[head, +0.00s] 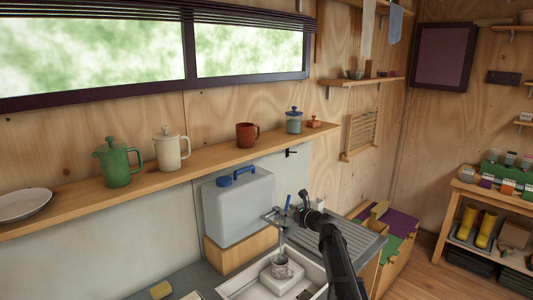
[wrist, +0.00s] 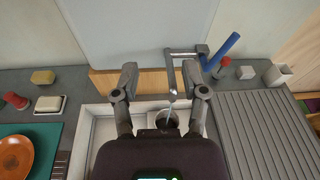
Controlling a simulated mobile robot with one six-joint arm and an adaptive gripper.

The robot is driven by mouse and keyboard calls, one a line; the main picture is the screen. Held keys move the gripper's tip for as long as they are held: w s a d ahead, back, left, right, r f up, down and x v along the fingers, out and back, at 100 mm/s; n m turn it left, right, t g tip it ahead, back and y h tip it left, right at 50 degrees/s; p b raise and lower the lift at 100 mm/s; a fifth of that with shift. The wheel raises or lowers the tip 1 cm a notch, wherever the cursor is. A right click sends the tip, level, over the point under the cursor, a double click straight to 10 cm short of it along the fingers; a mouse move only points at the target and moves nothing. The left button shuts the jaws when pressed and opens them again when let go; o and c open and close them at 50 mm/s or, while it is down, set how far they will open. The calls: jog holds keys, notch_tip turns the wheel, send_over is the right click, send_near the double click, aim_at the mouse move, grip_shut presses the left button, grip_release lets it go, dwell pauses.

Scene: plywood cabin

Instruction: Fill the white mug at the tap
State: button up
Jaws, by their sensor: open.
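The mug (head: 283,271) looks pale grey-white and stands upright on a light block (head: 275,284) in the sink (head: 240,290), under the tap (head: 274,217). In the wrist view the mug (wrist: 167,117) is partly hidden by my gripper's body. A thin pale streak, looking like running water, drops from the spout (wrist: 173,95) into it. How full it is cannot be told. The tap's blue lever (wrist: 222,52) slants up to the right. My gripper (wrist: 165,85) is open and empty, its fingers apart on either side of the spout and above the sink.
A water container (head: 238,205) stands on a wooden block behind the sink. The ribbed drainboard (wrist: 262,130) is clear at right. A sponge (wrist: 43,77), soap dish (wrist: 50,104) and orange plate (wrist: 15,157) lie at left. A shelf (head: 205,170) holds jugs and a red mug.

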jog(key=s+d+f+n+g+h+b, duration=0.1)
jog(key=s+f+n+g+h+b, duration=0.3)
jog(key=s+f+n, duration=0.8)
jog(key=s+d+f+n+g+h+b, duration=0.2)
jog(key=s+f+n+g, duration=0.55)
jog(key=s, duration=0.65)
jog(key=s+d+f+n+g+h+b, duration=0.1)
jog(key=s+d+f+n+h+b, duration=0.1)
jog(key=s+d+n, duration=0.4)
jog(key=s+f+n+h, duration=0.1)
jog(key=s+f+n, duration=0.1)
jog(key=s, duration=0.2)
jog(key=shift+s+f+h, duration=0.15)
jog(key=shift+f+h, duration=0.2)
jog(key=shift+h, duration=0.05)
jog(key=shift+a, duration=0.1)
dwell(3.9)
